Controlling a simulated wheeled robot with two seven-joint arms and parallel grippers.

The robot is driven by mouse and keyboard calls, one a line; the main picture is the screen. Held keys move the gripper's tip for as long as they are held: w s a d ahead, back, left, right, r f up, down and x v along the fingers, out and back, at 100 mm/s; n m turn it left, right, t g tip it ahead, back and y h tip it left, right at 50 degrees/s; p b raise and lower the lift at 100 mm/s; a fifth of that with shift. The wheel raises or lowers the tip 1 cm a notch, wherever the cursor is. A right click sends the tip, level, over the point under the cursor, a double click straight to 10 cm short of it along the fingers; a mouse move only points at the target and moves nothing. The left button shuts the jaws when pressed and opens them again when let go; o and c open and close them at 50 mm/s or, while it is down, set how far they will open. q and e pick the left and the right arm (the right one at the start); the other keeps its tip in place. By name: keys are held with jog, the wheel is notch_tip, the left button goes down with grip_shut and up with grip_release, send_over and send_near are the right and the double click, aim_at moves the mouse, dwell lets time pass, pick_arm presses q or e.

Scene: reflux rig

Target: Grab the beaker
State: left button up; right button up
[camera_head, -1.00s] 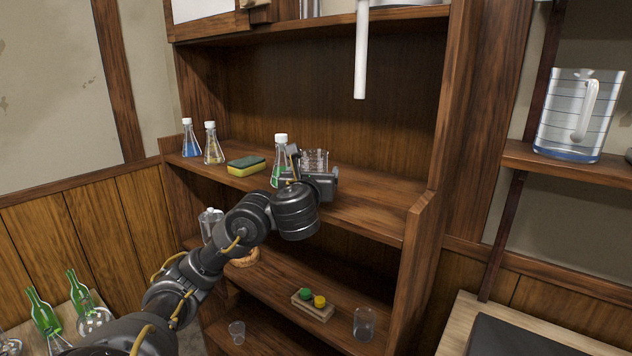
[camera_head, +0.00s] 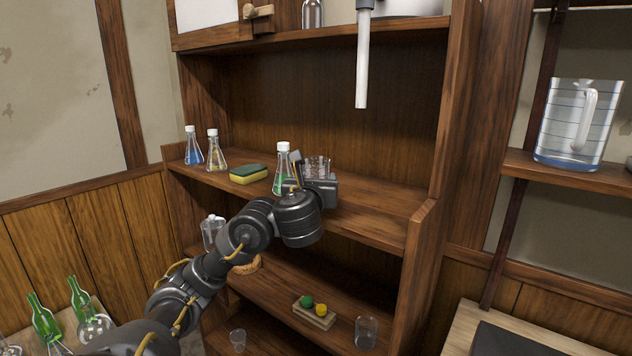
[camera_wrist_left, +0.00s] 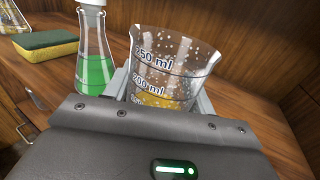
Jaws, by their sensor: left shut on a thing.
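The beaker (camera_wrist_left: 172,62) is clear glass with millilitre marks and something yellow showing low inside it. It stands upright between the fingers of my left gripper (camera_wrist_left: 160,92), which is shut on it. In the head view the beaker (camera_head: 317,167) shows above the left gripper (camera_head: 312,178) at the upper wooden shelf. The gripper hides its lower part, so I cannot tell whether its base touches the shelf. My right gripper is not in view.
A flask of green liquid (camera_wrist_left: 95,55) stands close to the left of the beaker. A yellow-green sponge (camera_head: 248,174) and flasks of yellow (camera_head: 215,155) and blue liquid (camera_head: 193,150) are farther left. The shelf (camera_head: 385,215) is clear to the right. A white rod (camera_head: 362,65) hangs above.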

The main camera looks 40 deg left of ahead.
pick_arm(q)
notch_tip(320, 180, up, 18)
jog(key=p, duration=0.7)
jog(key=shift+f+p, duration=0.2)
jog(key=shift+p, duration=0.15)
dwell(0.3)
